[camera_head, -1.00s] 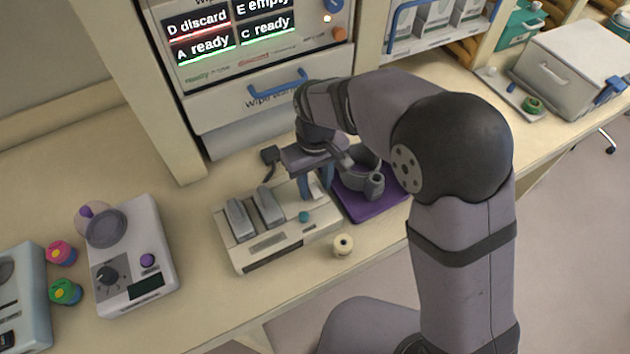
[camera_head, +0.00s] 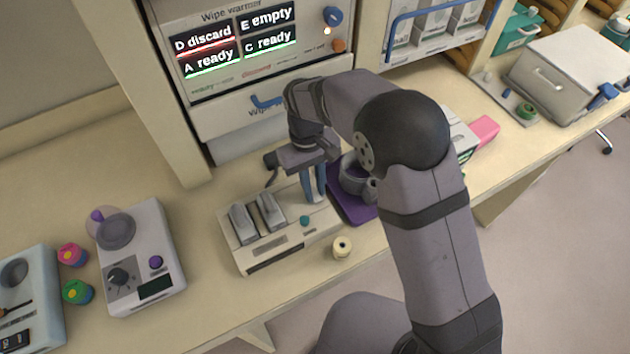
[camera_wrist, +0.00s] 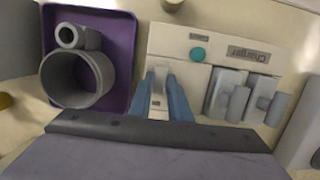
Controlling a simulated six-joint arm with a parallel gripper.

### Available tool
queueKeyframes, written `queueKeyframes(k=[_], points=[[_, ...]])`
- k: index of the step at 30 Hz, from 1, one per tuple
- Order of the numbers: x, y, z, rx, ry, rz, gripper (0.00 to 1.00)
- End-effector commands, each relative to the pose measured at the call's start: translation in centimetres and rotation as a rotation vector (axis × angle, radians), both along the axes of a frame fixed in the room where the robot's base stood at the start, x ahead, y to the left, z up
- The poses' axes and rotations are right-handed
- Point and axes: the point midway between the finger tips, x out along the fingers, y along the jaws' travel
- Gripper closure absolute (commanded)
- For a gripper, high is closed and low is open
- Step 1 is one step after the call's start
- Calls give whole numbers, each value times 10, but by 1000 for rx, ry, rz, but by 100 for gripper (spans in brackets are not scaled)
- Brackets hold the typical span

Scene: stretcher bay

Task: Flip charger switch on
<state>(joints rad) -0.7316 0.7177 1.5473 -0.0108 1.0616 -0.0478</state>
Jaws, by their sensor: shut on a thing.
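The charger (camera_head: 283,250) is a cream box on the bench with two grey handsets (camera_head: 257,217) docked in it and a teal button (camera_head: 305,220). It shows in the wrist view (camera_wrist: 215,48) with its "Charger" label. My gripper (camera_head: 316,198) points down over the end of the charger near the purple tray. In the wrist view its blue fingers (camera_wrist: 164,92) are shut on a pale switch lever (camera_wrist: 158,88) beside the docked handsets. In the head view the fingers and arm hide the lever. I cannot tell its on or off position.
A purple tray (camera_head: 352,210) with a grey cup-like part (camera_head: 350,176) sits right beside the charger. A small cream spool (camera_head: 342,247) stands in front. A scale-like device (camera_head: 140,255) is at left. The wipe warmer (camera_head: 235,105) rises behind.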

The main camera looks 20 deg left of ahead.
Motion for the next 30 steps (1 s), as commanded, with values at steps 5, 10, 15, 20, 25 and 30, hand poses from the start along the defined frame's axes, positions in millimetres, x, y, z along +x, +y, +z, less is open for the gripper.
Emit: queueKeyframes(k=[5,10,15,20,25,30], points=[[3,4,2,-59,60,1,100],[5,6,0,-113,113,1,100],[7,7,-1,-155,154,1,100],[7,7,-1,-173,171,0,100],[7,7,-1,-175,174,0,100],[7,7,-1,-175,173,0,76]])
